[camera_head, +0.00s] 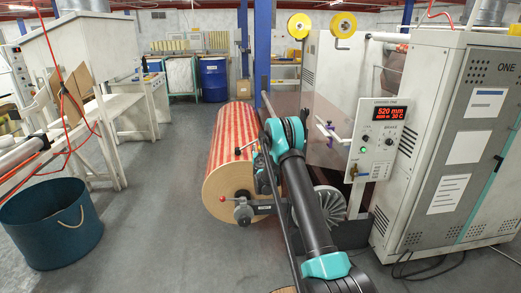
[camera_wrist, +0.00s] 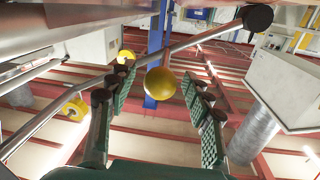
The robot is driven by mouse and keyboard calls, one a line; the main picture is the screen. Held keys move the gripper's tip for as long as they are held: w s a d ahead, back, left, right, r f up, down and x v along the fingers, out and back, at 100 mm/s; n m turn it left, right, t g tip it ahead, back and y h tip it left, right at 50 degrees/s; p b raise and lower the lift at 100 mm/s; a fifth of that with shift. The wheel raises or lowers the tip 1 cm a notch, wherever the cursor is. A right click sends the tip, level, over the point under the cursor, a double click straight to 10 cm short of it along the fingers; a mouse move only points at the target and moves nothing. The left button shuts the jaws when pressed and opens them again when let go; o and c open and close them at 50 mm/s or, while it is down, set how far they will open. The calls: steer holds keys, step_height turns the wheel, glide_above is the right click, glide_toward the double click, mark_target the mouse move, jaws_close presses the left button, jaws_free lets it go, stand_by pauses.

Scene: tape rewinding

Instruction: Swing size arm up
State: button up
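The task's size arm is not clearly identifiable. In the wrist view, a grey metal bar with a black end (camera_wrist: 205,38) runs diagonally past my fingers. A yellow ball-shaped knob (camera_wrist: 160,83) appears between the fingertips. Whether the knob belongs to that bar, I cannot tell. My gripper (camera_wrist: 157,77) is open, with green padded fingers to the left and right of the knob and visible gaps at both sides. In the head view my arm hides most of the gripper beside the red-striped roll (camera_head: 232,138).
The white machine cabinet (camera_head: 480,130) stands at right, with a control panel (camera_head: 380,138) reading 520 mm. A red-knobbed holder (camera_head: 242,212) is at the roll's near end. A blue bin (camera_head: 50,225) stands at left. The floor between bin and roll is clear.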

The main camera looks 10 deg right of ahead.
jaws_close()
steer(key=shift+r, duration=0.15)
steer(key=shift+a+r+m, duration=0.3)
steer(key=shift+a+r, duration=0.05)
steer(key=shift+r, duration=0.15)
step_height(320, 180, up, 20)
steer(key=m+g, duration=0.1)
steer(key=m, duration=0.8)
steer(key=shift+a+y, duration=0.3)
steer(key=shift+a, duration=0.15)
steer(key=shift+o, duration=0.4)
jaws_free()
steer(key=shift+r, duration=0.1)
